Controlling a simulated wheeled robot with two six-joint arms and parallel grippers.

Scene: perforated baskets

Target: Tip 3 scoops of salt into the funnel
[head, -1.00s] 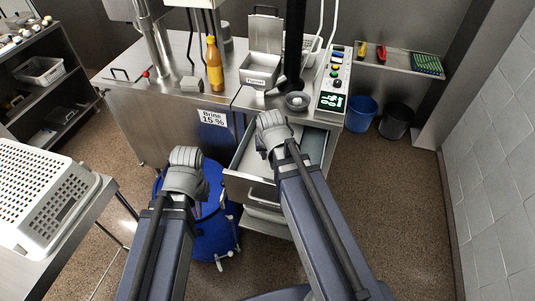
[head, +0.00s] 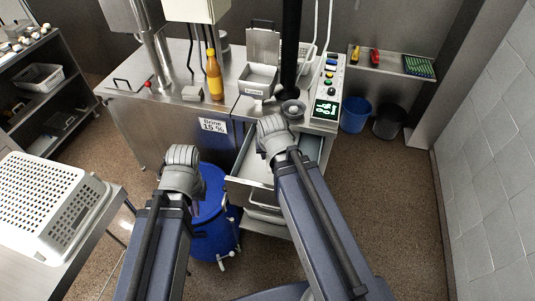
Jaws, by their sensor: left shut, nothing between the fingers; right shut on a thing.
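The funnel (head: 292,108) is a round grey cup shape near the front edge of the steel counter, left of the control panel. An open-lidded steel box (head: 258,80) with a small front label stands behind it to the left; its contents cannot be made out, so I cannot confirm salt. My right gripper (head: 268,122) is in front of the counter edge, just below and left of the funnel. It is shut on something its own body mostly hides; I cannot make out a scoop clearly. My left gripper (head: 181,156) is shut and empty above the blue drum.
An open steel drawer (head: 248,188) juts out below my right gripper. A blue drum (head: 209,215) stands beside it. A yellow bottle (head: 214,78) and the control panel (head: 327,85) are on the counter. A white perforated basket (head: 45,205) is at left. Floor at right is clear.

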